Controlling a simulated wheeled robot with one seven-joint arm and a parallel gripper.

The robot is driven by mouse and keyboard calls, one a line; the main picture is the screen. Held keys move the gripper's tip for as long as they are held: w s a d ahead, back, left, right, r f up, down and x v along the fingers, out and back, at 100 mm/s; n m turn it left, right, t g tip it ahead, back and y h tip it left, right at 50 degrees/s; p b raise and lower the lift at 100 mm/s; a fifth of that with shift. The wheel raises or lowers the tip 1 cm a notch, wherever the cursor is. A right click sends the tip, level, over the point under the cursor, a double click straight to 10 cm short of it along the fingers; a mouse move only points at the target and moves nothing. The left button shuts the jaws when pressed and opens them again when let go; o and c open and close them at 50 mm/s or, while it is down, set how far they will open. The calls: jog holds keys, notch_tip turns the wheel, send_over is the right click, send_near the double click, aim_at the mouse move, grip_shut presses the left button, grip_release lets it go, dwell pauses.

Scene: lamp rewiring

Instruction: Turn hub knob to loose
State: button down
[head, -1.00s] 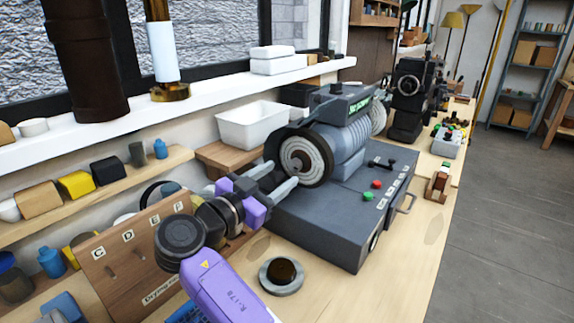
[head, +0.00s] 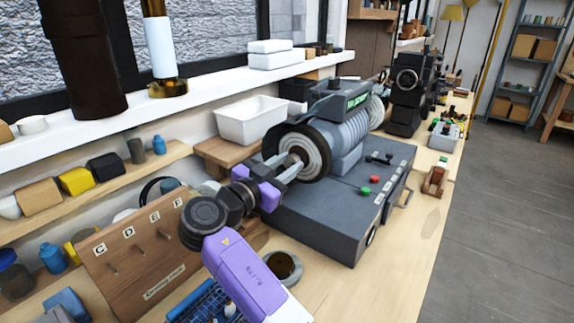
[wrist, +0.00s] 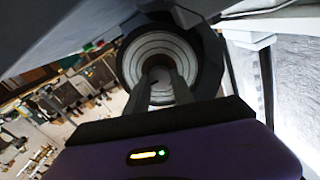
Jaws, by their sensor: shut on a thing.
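The hub knob (wrist: 158,75) is a small round part at the centre of the ringed wheel (head: 319,152), which sits on the left face of the grey bench machine (head: 320,225). My gripper (head: 292,163) reaches to the wheel's centre from the left and is shut on the hub knob. In the wrist view, the two fingers (wrist: 160,84) lie on either side of the hub, in front of the pale rings. The fingers partly hide the knob, and I cannot read any loose or tight mark on it.
A board with pegs and letters C, D, E, F (head: 137,245) stands at the left, close to my arm. A round grey cup (head: 285,265) sits near my forearm. A white bin (head: 250,120) stands behind the wheel.

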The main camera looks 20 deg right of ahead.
jog(key=shift+n, duration=0.3)
jog(key=n+b, duration=0.1)
jog(key=n, duration=0.3)
jog(key=shift+n, duration=0.3)
jog(key=n+p, duration=0.1)
jog(key=n, duration=0.5)
jog(key=shift+w+a+r+p, duration=0.1)
jog(key=shift+p, duration=0.3)
jog(key=n+p, duration=0.4)
jog(key=n, duration=0.2)
jog(key=shift+n, duration=0.4)
jog(key=n+p, duration=0.2)
jog(key=n, duration=0.1)
jog(key=shift+a+f+n+p, duration=0.1)
jog(key=shift+f+n+p, duration=0.1)
jog(key=shift+n+p, duration=1.15)
jog(key=shift+n, duration=0.25)
jog(key=c, duration=1.1)
grip_release()
